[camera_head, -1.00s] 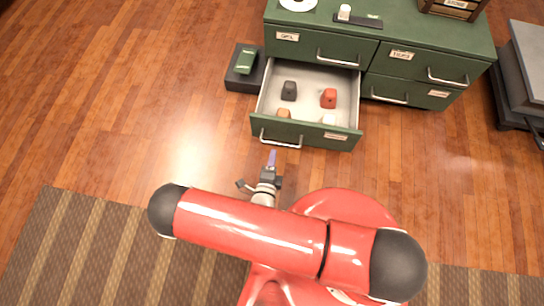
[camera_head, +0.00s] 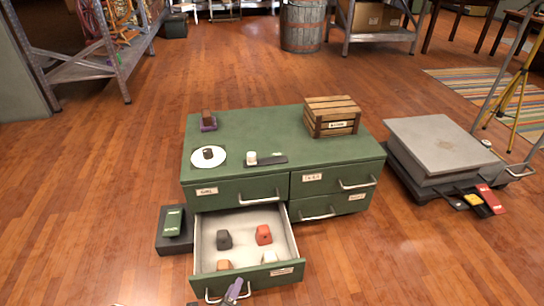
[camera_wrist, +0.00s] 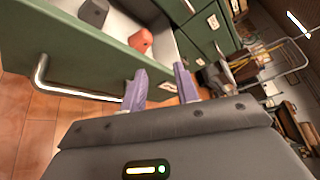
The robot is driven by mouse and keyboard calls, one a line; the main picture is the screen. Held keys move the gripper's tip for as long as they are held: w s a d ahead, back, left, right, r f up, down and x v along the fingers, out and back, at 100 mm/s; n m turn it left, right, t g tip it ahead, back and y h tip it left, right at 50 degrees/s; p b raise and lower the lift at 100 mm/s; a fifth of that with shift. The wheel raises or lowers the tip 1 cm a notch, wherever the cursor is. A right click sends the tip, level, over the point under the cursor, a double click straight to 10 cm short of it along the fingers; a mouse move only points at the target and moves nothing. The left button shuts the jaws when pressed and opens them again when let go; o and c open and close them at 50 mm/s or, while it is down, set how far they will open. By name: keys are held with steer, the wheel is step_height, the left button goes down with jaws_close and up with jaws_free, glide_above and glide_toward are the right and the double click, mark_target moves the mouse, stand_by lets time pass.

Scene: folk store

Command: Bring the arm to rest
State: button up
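My gripper (camera_head: 235,290) shows at the bottom edge of the head view, just in front of the open drawer's front. The rest of my arm is out of the head view. The drawer (camera_head: 207,270) is pulled out of the green cabinet (camera_head: 240,190). Inside it are a dark block (camera_head: 224,239), a red block (camera_head: 263,234), an orange-brown block (camera_head: 224,265) and a white item (camera_head: 269,257). The drawer's handle (camera_wrist: 65,88) is close to my fingers in the wrist view.
A wooden crate (camera_head: 331,117), a white plate (camera_head: 208,165) with a dark item and a small dark tray (camera_head: 268,161) are on the cabinet top. A black box (camera_head: 172,245) lies left of the drawer. A platform scale (camera_head: 440,150) stands at right. Open floor lies left.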

steer(key=w+d+r+m+g+h+p, duration=0.1)
steer(key=w+d+r+m+g+h, duration=0.1)
steer(key=d+r+m+g, duration=0.65)
steer(key=w+d+r+m+g+h, duration=0.1)
steer(key=d+r+m+g+h, duration=0.2)
steer(key=d+r+m, duration=0.9)
steer(key=s+d+r+m+y, duration=0.2)
steer(key=s+r+m+y, duration=0.1)
steer(key=r+m, duration=0.3)
steer(key=s+d+r+m+t+y+p, duration=0.1)
steer(key=s+d+r+m+y, duration=0.1)
steer(key=r+m, duration=0.5)
steer(key=s+d+r+m+t+y, duration=0.1)
steer(key=s+r+m+y, duration=0.3)
steer(key=m, duration=0.8)
step_height(320, 180, up, 3)
steer(key=shift+s+d+r, duration=0.15)
steer(key=shift+s+d, duration=0.5)
steer(key=shift+s, duration=0.3)
